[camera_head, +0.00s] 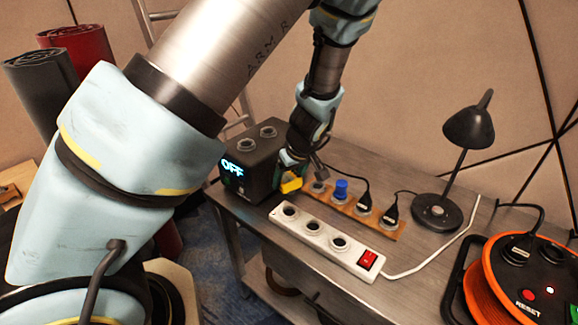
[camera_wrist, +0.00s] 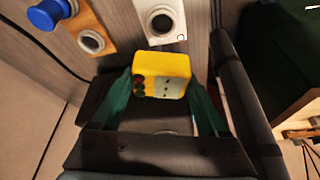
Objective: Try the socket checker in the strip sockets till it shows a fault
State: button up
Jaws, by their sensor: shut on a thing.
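The yellow socket checker (camera_wrist: 172,65) is held between the two teal fingers of my gripper (camera_wrist: 162,88). One strip socket (camera_wrist: 162,22) lies just beyond the checker in the wrist view. I cannot tell any contact between checker and strip.
A black box (camera_head: 250,165) reading OFF stands left. A desk lamp (camera_head: 437,211) and an orange cable reel (camera_head: 535,275) stand right.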

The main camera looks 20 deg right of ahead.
jog(key=shift+s+a+f, duration=0.1)
jog(key=shift+a+f, duration=0.05)
jog(key=shift+f, duration=0.1)
jog(key=shift+f+b, duration=2.3)
jog(key=shift+f, duration=0.6)
jog(key=shift+f+b, duration=0.85)
jog(key=shift+f, duration=0.25)
jog(key=o, duration=1.4)
jog(key=shift+o, duration=0.2)
jog(key=shift+r, duration=0.15)
jog(key=shift+r+p, duration=2.3)
jog(key=shift+r, duration=0.6)
